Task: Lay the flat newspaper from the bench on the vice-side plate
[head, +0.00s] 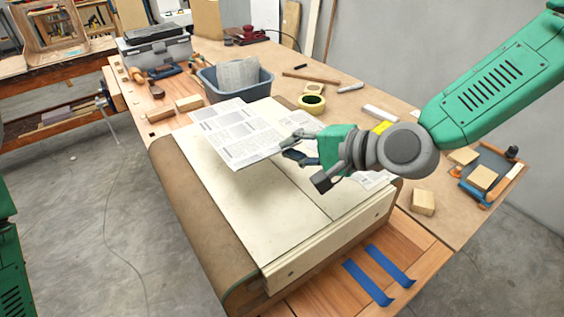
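A flat printed newspaper sheet (232,132) is over the back of the left cream plate (225,190), its far left part reaching past the plate's edge. I cannot tell whether it touches the plate all over. My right gripper (285,147) is at the sheet's right edge, fingers pointing left; its fingertips overlap the paper, and their grip is unclear. The right cream plate (315,190) lies alongside, split from the left one by a seam. Another printed sheet (376,179) shows partly on it, behind my gripper. My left gripper is out of view.
A blue-grey tub (237,86) with paper inside stands behind the plates. Tape rolls (312,102), wood blocks (423,202) and a blue-edged tray (490,172) lie around. Blue strips (368,283) lie on the bench in front. A brown rounded edge (200,205) runs along the left.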

